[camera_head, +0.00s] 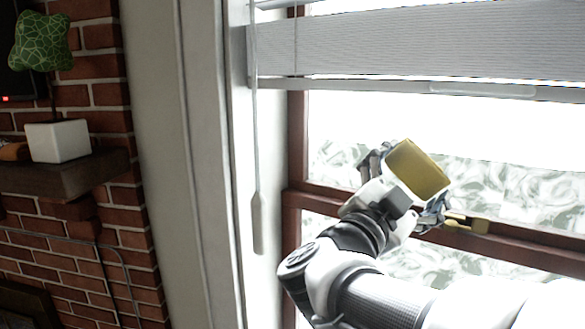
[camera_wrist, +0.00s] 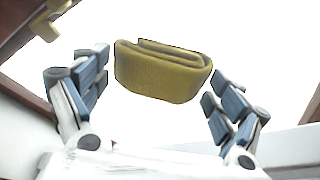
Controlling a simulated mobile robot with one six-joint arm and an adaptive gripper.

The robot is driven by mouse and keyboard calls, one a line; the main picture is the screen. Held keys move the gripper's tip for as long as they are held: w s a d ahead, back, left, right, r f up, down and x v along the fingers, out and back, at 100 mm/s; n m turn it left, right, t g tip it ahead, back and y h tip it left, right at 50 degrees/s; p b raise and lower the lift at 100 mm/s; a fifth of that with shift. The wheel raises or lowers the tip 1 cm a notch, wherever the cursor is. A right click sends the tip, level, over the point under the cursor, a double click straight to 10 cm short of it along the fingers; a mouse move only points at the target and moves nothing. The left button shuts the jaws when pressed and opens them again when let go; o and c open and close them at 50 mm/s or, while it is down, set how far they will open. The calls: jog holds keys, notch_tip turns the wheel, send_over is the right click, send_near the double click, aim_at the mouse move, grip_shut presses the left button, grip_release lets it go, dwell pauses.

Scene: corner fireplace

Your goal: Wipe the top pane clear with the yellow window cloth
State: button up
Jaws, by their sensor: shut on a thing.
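The yellow window cloth (camera_head: 420,170) is folded and sits between the fingers of my gripper (camera_head: 408,182), in front of the window. In the wrist view the cloth (camera_wrist: 160,75) shows as a thick folded pad between the two blue-grey fingers of my gripper (camera_wrist: 157,80). My gripper is shut on it. The top pane (camera_head: 400,115) is behind and around the cloth, above the brown middle rail. It is bright white above, with grey swirled patterning low down. I cannot tell whether the cloth touches the glass.
A grey blind (camera_head: 420,40) hangs over the upper window, its cord handle (camera_head: 259,222) at the left. A brass latch (camera_head: 467,223) sits on the middle rail (camera_head: 520,245), just right of my gripper. A brick wall (camera_head: 80,265) and mantel shelf (camera_head: 70,172) with a potted plant (camera_head: 58,141) are left.

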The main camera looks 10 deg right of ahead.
dwell(0.3)
jog(key=shift+s+a, duration=0.95)
jog(key=shift+s, duration=0.25)
